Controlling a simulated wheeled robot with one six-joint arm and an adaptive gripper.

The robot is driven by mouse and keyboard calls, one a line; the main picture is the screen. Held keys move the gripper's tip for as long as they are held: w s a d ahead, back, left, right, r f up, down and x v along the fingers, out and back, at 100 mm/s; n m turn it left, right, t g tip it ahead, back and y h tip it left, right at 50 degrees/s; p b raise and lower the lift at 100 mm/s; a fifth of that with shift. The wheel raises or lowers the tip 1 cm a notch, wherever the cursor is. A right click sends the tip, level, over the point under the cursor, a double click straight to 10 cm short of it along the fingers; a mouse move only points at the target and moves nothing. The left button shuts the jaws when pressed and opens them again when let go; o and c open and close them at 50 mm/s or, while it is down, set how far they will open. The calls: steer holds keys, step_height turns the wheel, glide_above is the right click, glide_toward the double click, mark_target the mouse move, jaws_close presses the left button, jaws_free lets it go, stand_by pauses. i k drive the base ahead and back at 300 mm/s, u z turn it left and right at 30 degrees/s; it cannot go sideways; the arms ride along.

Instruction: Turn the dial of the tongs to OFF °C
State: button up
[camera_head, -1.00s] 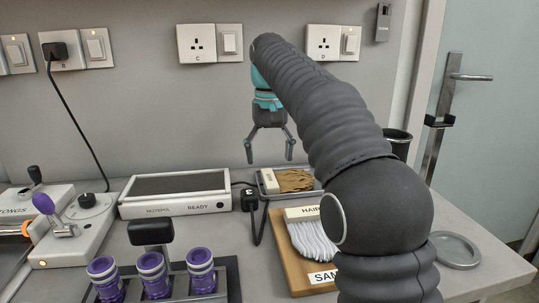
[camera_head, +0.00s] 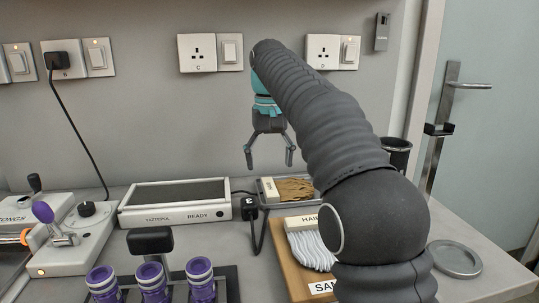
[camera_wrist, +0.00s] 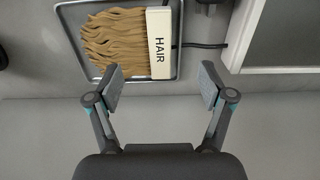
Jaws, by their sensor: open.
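The tongs unit (camera_head: 62,243) stands at the left of the counter in the head view. It is a pale box with a black round dial (camera_head: 86,210) on top and a purple-knobbed lever (camera_head: 48,217) in front of it. A lit orange lamp shows on its front. The dial's setting is too small to read. My gripper (camera_head: 270,166) is open and empty, in the air above the back of the counter, well to the right of the dial. In the wrist view the open fingers (camera_wrist: 162,88) point toward a tray with a hair swatch; the dial is not there.
A "READY" box (camera_head: 176,199) stands between the tongs and my gripper. A tray (camera_wrist: 181,24) with blond hair lies below my gripper. Purple rollers (camera_head: 152,279) stand in front. A black plug (camera_head: 250,207) and cable lie beside the box. A round dish (camera_head: 455,262) is at right.

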mark_target(86, 209)
steer(key=k, duration=1)
